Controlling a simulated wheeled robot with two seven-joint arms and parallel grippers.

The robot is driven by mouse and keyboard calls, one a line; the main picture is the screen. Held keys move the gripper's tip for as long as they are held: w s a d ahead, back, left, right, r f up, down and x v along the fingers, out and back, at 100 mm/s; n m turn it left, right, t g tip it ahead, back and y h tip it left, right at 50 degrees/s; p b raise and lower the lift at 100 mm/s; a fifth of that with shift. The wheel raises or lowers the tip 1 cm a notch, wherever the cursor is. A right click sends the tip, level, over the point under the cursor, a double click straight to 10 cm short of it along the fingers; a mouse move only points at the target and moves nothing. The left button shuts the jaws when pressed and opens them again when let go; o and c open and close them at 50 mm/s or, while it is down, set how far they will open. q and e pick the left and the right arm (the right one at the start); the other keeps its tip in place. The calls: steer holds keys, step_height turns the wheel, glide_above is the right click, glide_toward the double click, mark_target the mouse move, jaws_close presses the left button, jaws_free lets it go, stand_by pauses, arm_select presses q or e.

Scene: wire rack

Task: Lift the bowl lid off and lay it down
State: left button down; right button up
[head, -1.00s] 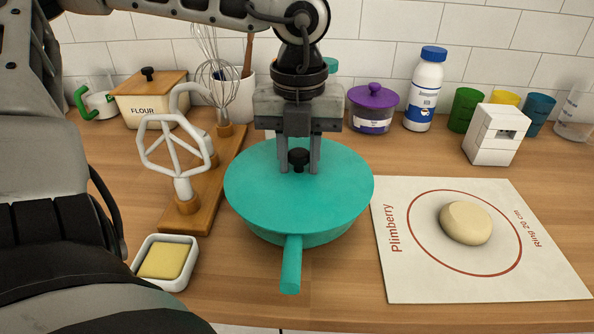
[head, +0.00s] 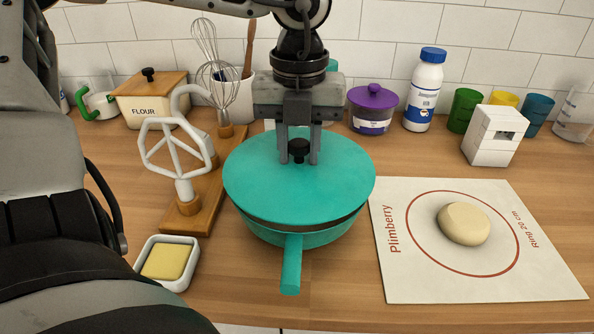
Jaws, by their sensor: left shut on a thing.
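The teal bowl lid (head: 297,192) is a flat round disc with a black knob (head: 299,150). My left gripper (head: 299,157) is shut on the knob from above. The lid is slightly raised over the teal bowl (head: 297,236), with a dark gap showing along the front rim. The bowl stands on the counter with its handle (head: 291,264) toward the front. The lid hides the bowl's inside. My right gripper is not in view.
A whisk-head stand (head: 183,202) and a butter dish (head: 168,262) are at the left. A pastry mat (head: 402,280) with dough (head: 464,223) lies at the right. Jars, a bottle (head: 425,90) and cups line the back. Bare wood shows between the bowl and mat.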

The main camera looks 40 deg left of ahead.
arm_select(q)
steer(key=shift+r+p, duration=1.25)
steer(key=shift+r, duration=1.25)
